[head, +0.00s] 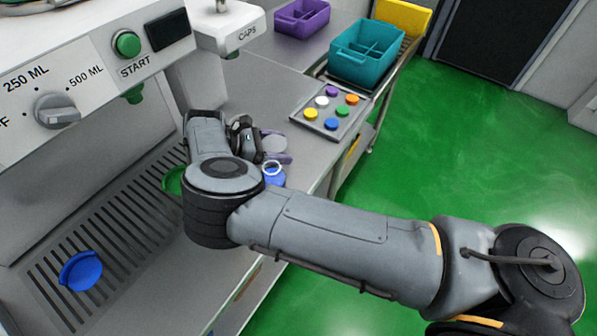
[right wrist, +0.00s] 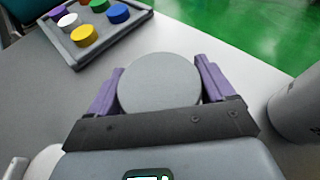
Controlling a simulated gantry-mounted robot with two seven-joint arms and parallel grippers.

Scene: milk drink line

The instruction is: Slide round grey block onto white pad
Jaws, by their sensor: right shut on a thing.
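The round grey block (right wrist: 158,82) is a flat-topped disc on the grey counter. It also shows in the head view (head: 273,145), partly behind my arm. My right gripper (right wrist: 161,68) has purple fingers, one on each side of the block, and is shut on it. In the head view the right gripper (head: 276,147) is low over the counter near its right edge. A pale rounded shape (right wrist: 46,163) shows at the lower left of the right wrist view; I cannot tell whether it is the white pad. My left gripper is out of view.
A tray (head: 320,126) of coloured caps lies near the counter's far right edge. A blue bottle (head: 274,178) with a white ring stands close to my right wrist. A teal bin (head: 362,66) stands farther back.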

